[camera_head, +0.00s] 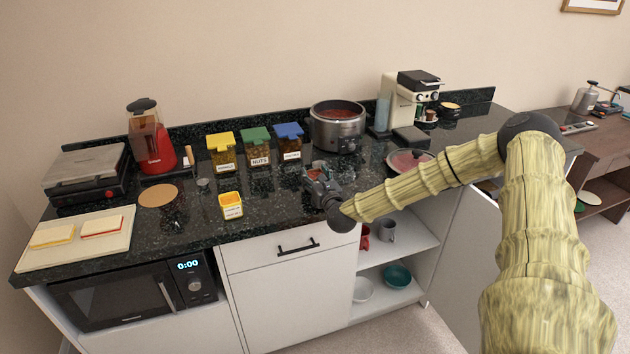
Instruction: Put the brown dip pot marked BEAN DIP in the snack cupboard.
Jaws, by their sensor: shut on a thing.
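My gripper (318,176) is over the middle of the dark counter, shut on a small pot with a reddish-brown top (318,173). The fingers hide most of this pot, and I cannot read any marking on it or tell whether it is lifted off the counter. No BEAN DIP lettering is legible anywhere. A yellow pot (231,206) with a label stands apart to the left. No cupboard is marked as the snack cupboard that I can read; below the counter an open white compartment (398,250) holds mugs and bowls.
Behind my gripper are a steel cooker (338,128) and yellow-, green- and blue-lidded jars, the green one marked NUTS (257,148). A coffee machine (406,100) stands at back right. Counter between yellow pot and gripper is clear.

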